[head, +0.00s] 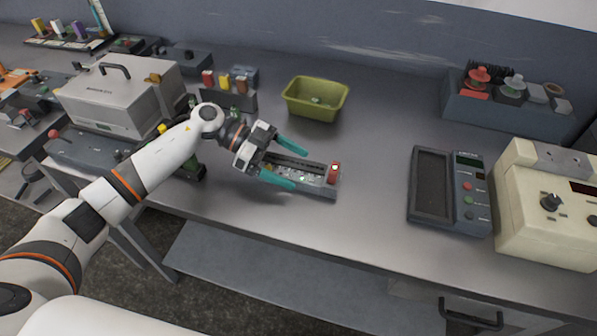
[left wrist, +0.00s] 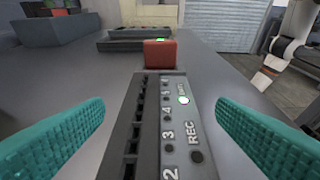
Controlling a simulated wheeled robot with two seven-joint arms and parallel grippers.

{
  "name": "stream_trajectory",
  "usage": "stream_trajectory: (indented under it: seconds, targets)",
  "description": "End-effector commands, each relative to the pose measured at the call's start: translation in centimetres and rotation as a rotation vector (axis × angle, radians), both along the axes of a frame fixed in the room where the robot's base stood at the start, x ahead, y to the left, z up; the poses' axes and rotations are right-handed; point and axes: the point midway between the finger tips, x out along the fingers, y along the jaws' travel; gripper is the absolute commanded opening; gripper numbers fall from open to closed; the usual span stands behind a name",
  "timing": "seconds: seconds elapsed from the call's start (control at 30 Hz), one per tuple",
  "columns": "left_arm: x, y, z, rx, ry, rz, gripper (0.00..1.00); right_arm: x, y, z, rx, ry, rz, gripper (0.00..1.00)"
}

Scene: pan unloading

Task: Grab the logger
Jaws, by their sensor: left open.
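The logger (head: 318,180) is a long, low grey box on the bench in the head view. It has a red block (head: 334,172) at its right end. In the left wrist view the logger (left wrist: 178,130) shows a row of dark slots, numbered buttons, a "REC" label and a lit green light, with the red block (left wrist: 160,53) at its far end. My left gripper (head: 297,165) is open, with one teal finger on each long side of the logger. Gaps show between the fingers and the logger in the wrist view. My right gripper is not in view.
A green bin (head: 316,99) stands behind the logger. A dark-screened device (head: 450,190) and a cream box (head: 548,205) stand to the right. A grey case (head: 118,98) is at the left. Bare bench lies between the logger and the dark-screened device.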

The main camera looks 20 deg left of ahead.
Motion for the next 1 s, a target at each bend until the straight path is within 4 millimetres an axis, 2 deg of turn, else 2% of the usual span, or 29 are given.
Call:
stream_trajectory:
  seconds: [0.03,0.37,0.63,0.77,0.87,1.0]
  targets:
    - [0.0,0.0,0.0,0.000,0.000,0.000,0.77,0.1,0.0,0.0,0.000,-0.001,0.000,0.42]
    - [0.0,0.0,0.0,0.000,0.000,0.000,0.23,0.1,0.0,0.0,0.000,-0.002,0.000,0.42]
    - [0.1,0.0,0.3,-0.002,-0.002,0.000,0.21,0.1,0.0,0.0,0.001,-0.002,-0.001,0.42]
    - [0.1,0.1,1.0,-0.002,-0.004,0.000,0.21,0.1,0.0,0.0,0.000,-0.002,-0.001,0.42]
    - [0.1,0.0,2.1,-0.001,-0.006,0.000,0.21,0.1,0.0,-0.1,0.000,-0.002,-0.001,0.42]
    - [0.1,0.1,4.9,-0.001,-0.009,-0.001,0.21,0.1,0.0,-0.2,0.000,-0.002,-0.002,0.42]
